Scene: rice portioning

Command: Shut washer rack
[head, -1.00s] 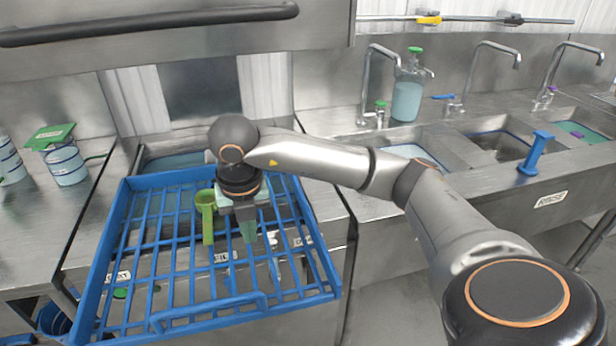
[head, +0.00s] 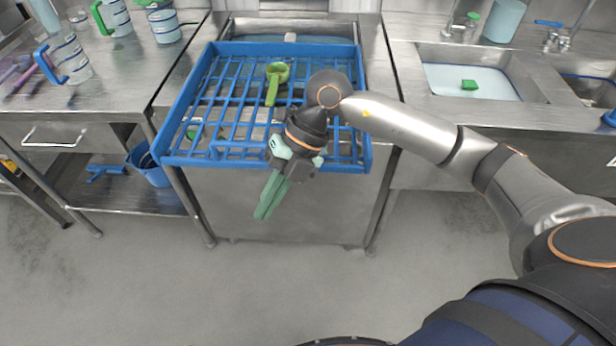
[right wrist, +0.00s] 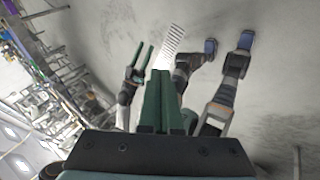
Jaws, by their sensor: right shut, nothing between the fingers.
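The blue washer rack (head: 176,140) is slid out of the washer opening (head: 290,30) and juts past the counter's front edge. A green scoop (head: 272,86) lies on its grid. My right gripper (head: 265,213) is in front of the rack's front edge, its green fingers together and empty, pointing down and left. Its wrist hides part of the rack's front right. Whether it touches the rack is unclear. The shut fingers also show in the right wrist view (right wrist: 157,85). My left gripper (right wrist: 141,60) appears there with its two green fingers apart; it is outside the head view.
A blue bucket (head: 148,165) is on the shelf below. A sink (head: 465,80) with a green block (head: 469,85) is at the right. The floor (head: 270,290) before the rack is clear.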

